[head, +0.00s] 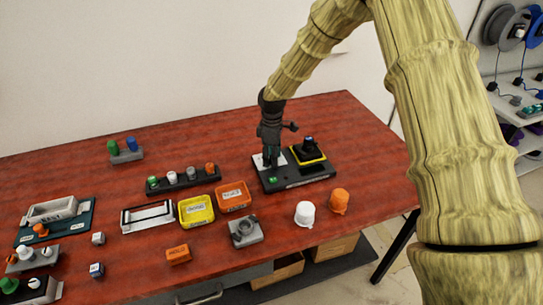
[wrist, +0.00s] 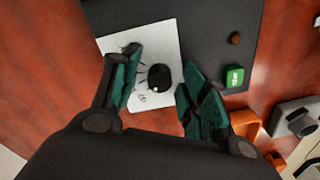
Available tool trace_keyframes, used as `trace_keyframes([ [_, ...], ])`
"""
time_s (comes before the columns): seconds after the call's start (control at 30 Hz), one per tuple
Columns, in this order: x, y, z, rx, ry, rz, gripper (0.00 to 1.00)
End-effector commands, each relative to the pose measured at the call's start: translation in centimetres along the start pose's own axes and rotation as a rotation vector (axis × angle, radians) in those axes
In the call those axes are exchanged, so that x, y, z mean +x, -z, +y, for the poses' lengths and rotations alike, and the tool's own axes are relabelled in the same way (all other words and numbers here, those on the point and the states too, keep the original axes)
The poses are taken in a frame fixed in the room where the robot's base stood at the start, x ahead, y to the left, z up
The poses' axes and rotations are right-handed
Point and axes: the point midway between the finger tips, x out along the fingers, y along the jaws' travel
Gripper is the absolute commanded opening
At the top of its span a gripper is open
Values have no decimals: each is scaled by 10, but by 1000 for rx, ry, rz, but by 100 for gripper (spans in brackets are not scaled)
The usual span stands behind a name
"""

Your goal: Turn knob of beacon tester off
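The beacon tester (head: 303,181) is a dark flat box at the back right of the table, and it also shows in the wrist view (wrist: 215,25). Its black round knob (wrist: 160,77) sits on a white plate (wrist: 170,38) with dial marks; a small light dot shows on the knob. A green block (wrist: 234,76) and a small brown button (wrist: 235,38) are beside the plate. My gripper (head: 271,158) points down over the plate and hides the knob in the head view. In the wrist view its two green-padded fingers (wrist: 158,79) are apart, one on each side of the knob, with visible gaps.
A yellow-rimmed black unit (head: 307,153) stands at the tester's right end. Yellow (head: 197,211) and orange (head: 233,197) bins, a grey device (head: 246,231) and white (head: 305,213) and orange (head: 339,201) caps lie in front. A dark strip of colored knobs (head: 184,180) is to the left.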

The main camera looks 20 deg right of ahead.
Motion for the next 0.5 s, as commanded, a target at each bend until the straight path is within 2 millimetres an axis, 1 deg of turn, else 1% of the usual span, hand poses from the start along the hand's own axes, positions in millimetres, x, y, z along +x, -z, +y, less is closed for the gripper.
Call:
trace_keyframes([
  [0.3, -3, 1, 0, 0, -2, 2, 45],
  [0.43, -15, 1, 1, 0, -2, 2, 45],
  [0.5, -26, 1, 1, 0, -3, 3, 45],
])
